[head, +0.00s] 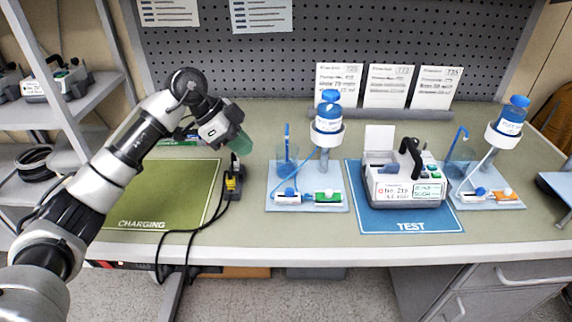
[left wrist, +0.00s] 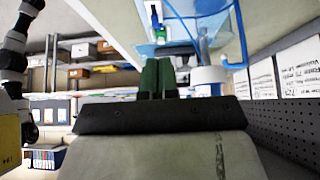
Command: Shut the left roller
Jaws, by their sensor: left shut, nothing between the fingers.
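The left infusion set stands on a pale blue tray (head: 277,204). At the tray's front lie a white roller clamp with a blue wheel (head: 288,197) and a white-and-green piece (head: 328,197), side by side. I cannot tell the wheel's exact position. A blue-capped bottle (head: 329,112) sits in a white ring holder above the tray, with a blue tube running down. My left gripper (head: 241,144) is up and to the left of the tray, apart from it. Its green fingers (left wrist: 158,78) are shut and empty in the left wrist view, with the tray beyond them. My right gripper is out of view.
A pump (head: 404,180) stands on the blue TEST mat (head: 378,222). A second set stands on a tray (head: 508,208) at the right. The green CHARGING mat (head: 165,195) is bare beside a black-and-yellow plug (head: 234,182) with cables. Cards (head: 385,86) stand behind.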

